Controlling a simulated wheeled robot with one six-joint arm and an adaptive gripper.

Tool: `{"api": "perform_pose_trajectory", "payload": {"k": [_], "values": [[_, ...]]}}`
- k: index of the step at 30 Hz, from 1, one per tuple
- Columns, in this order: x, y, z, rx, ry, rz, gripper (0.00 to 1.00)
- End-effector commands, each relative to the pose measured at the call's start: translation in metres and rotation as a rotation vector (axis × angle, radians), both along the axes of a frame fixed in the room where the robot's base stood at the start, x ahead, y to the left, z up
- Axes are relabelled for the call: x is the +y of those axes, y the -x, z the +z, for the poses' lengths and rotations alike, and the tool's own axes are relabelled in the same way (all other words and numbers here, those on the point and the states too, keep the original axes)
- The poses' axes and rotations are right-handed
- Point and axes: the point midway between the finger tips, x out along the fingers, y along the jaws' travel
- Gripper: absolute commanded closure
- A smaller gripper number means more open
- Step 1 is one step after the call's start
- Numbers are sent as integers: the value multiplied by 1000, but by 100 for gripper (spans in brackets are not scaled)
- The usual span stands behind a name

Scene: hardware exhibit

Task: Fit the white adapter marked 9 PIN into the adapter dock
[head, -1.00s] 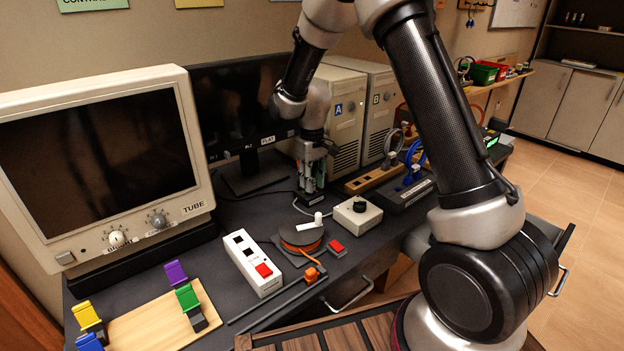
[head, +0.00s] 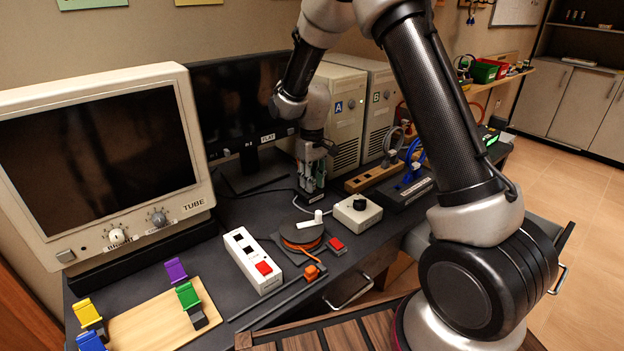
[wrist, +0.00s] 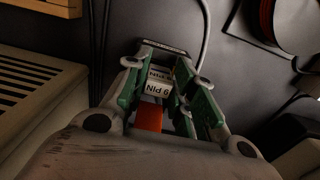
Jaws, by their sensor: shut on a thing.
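My gripper (head: 312,186) points down at the desk in front of the computer towers. In the wrist view its green-padded fingers (wrist: 165,95) are shut on the white adapter marked 9 PIN (wrist: 158,88), whose label reads upside down. An orange part (wrist: 149,117) shows between the fingers, nearer the palm. A dark-framed piece (wrist: 164,46) lies just beyond the fingertips, with a second, partly hidden label beside it. It may be the adapter dock. I cannot tell whether the adapter is seated in it. In the head view the fingers hide the adapter.
A white control box with a black knob (head: 358,212) stands right of the gripper. A cable reel (head: 301,237) and a white switch box (head: 250,260) are nearer. Tower A (head: 338,110) and the flat monitor (head: 240,105) stand close behind. A grey cable (wrist: 203,35) runs beside the fingers.

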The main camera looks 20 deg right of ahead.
Motion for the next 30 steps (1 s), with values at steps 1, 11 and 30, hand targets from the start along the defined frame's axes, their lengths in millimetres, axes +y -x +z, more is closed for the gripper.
{"api": "perform_pose_trajectory", "payload": {"k": [1, 11, 30], "values": [[0, 0, 0, 0, 0, 0, 100], [0, 0, 0, 0, 0, 0, 100], [0, 0, -7, 1, 0, 0, 100]]}}
